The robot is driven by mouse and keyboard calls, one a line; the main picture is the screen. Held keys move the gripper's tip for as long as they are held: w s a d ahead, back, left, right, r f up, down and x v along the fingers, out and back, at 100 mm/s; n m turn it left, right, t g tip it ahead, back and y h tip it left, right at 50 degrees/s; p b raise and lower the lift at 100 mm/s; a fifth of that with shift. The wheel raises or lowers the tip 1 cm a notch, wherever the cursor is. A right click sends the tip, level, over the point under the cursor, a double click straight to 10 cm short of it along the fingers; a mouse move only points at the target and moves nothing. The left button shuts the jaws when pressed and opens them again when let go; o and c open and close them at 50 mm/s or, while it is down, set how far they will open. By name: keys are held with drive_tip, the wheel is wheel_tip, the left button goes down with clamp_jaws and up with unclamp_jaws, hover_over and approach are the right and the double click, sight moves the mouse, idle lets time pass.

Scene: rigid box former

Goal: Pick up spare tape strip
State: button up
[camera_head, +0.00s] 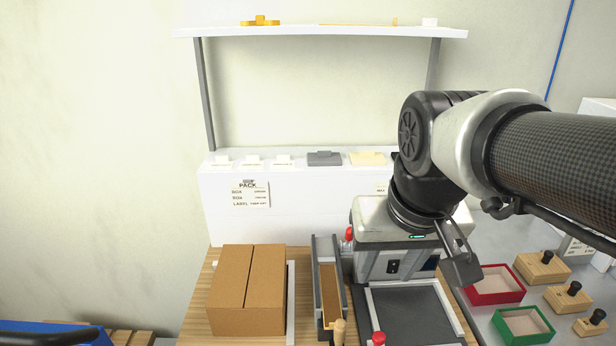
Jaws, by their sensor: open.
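I cannot tell for sure which thing is the spare tape strip. A long flat brown strip (330,290) lies in a narrow grey holder (343,272) on the wooden bench, right of the cardboard box. A thin orange strip (358,24) also lies on the high shelf. My gripper (460,266) hangs at the right, in front of the grey and white machine, away from both strips. It is open, with nothing visible between its fingers; part of it is hidden by my arm.
A closed cardboard box (247,290) stands left of the holder. A machine (385,262) with red knobs stands to its right. A red tray (492,297), a green tray (522,338) and wooden blocks (541,268) sit farther right. The high shelf (300,32) spans the back.

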drive_tip(key=w+a+f+g+b, duration=0.4)
drive_tip(key=w+a+f, duration=0.1)
drive_tip(key=w+f, duration=0.35)
drive_tip(key=shift+w+a+f+b, duration=0.1)
drive_tip(key=shift+w+f+b, duration=0.2)
drive_tip(key=shift+f, duration=2.65)
drive_tip(key=shift+w+d+f+b, duration=0.1)
drive_tip(key=shift+w+f+b, duration=0.15)
drive_tip(key=shift+f, duration=2.65)
drive_tip(key=shift+w+a+f+b, duration=0.1)
drive_tip(key=shift+w+f+b, duration=0.2)
drive_tip(key=shift+f, duration=2.65)
clamp_jaws()
